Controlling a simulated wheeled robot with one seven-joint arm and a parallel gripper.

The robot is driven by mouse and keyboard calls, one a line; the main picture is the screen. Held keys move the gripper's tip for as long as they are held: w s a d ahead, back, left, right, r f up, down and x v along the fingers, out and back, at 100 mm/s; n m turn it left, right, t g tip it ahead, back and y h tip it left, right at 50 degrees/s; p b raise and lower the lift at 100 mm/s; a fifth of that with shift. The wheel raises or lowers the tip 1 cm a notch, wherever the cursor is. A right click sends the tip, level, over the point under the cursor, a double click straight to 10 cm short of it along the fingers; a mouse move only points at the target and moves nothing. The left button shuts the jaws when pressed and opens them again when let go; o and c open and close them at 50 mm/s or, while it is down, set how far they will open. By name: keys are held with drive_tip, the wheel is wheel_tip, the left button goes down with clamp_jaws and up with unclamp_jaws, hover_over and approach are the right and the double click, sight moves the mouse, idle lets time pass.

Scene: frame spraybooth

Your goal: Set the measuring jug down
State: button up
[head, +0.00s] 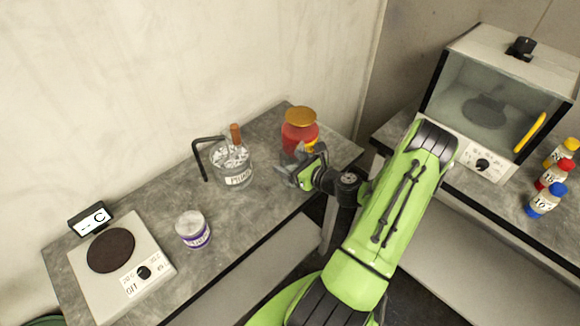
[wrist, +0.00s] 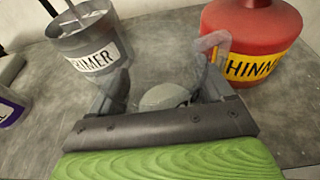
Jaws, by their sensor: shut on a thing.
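The measuring jug (wrist: 165,70) is a clear, see-through vessel with a grey patch showing inside it. In the wrist view it sits between the fingers of my gripper (wrist: 165,108), which is shut on it. In the head view my gripper (head: 300,178) is over the right part of the grey bench (head: 262,210), in front of the red thinner container. The jug is small and mostly hidden there. I cannot tell whether its base touches the bench.
The red thinner container (head: 300,138) stands close behind my gripper; the primer pot (head: 231,168) with a stirrer and bent rod is left. A purple-labelled tub (head: 193,230) and hotplate (head: 110,262) are further left. Bare bench lies between tub and gripper.

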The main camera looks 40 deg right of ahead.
drive_tip(key=shift+f, duration=0.25)
drive_tip(key=shift+f, duration=0.1)
drive_tip(key=o, duration=1)
drive_tip(key=shift+o, duration=0.2)
drive_tip(key=v, duration=1.2)
drive_tip(key=shift+p, duration=0.4)
